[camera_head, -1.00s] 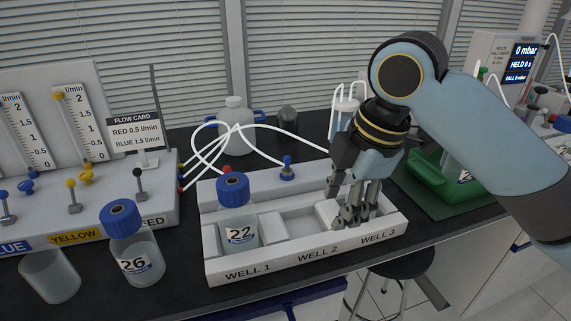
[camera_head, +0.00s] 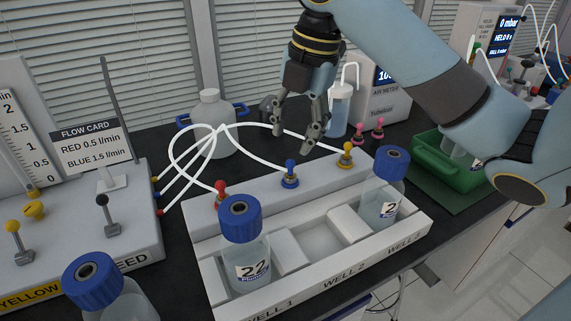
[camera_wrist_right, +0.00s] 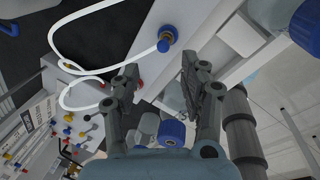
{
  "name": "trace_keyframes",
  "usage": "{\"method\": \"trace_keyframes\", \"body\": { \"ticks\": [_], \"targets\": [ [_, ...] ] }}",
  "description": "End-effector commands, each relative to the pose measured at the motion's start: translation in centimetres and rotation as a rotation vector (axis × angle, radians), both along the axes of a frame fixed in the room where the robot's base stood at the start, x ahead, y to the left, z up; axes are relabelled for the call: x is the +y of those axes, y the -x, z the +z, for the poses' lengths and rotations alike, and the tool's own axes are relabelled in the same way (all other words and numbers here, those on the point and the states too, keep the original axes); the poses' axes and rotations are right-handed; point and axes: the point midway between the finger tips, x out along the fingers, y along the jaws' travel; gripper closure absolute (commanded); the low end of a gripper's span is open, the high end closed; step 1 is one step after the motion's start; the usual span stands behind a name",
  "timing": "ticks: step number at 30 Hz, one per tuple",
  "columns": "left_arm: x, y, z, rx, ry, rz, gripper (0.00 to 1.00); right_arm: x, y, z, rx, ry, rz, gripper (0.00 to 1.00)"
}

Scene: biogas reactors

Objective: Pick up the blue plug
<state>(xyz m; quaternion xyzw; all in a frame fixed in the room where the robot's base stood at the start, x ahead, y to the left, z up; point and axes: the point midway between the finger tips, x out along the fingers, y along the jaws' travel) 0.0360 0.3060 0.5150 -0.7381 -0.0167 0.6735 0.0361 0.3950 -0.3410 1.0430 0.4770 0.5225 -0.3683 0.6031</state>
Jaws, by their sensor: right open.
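The blue plug (camera_head: 290,173) stands upright on the back ledge of the white well rack (camera_head: 338,277), between a red plug (camera_head: 221,191) and a yellow plug (camera_head: 347,155). A white hose runs near it. My right gripper (camera_head: 292,128) is open and empty, apart from the plug, above it in the head view with fingers pointing down. In the right wrist view the blue plug (camera_wrist_right: 166,40) shows at a hose end, beyond the open fingers (camera_wrist_right: 159,68). My left gripper is not in view.
Blue-capped bottles stand in well 1 (camera_head: 240,245) and well 3 (camera_head: 382,190); the middle well looks empty. Another capped bottle (camera_head: 95,285) is at the front left. White hoses (camera_head: 180,150) loop left of the gripper. A wash bottle (camera_head: 340,110) stands behind.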

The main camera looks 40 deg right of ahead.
Motion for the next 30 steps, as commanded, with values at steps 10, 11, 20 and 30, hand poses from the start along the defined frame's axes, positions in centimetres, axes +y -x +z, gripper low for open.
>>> {"method": "trace_keyframes", "body": {
  "ticks": [10,11,20,30],
  "targets": [
    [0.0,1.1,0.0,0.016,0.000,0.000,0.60,-0.1,-0.3,-3.8,0.004,-0.002,-0.003,0.56],
    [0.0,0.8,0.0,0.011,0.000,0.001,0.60,-0.2,-0.4,-4.3,0.002,-0.001,-0.003,0.56],
    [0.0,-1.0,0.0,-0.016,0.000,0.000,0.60,-0.1,-0.9,-6.7,-0.002,0.002,0.000,0.56],
    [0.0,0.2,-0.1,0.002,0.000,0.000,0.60,-0.1,-0.9,-6.7,-0.002,0.002,0.000,0.82]
  ]
}}
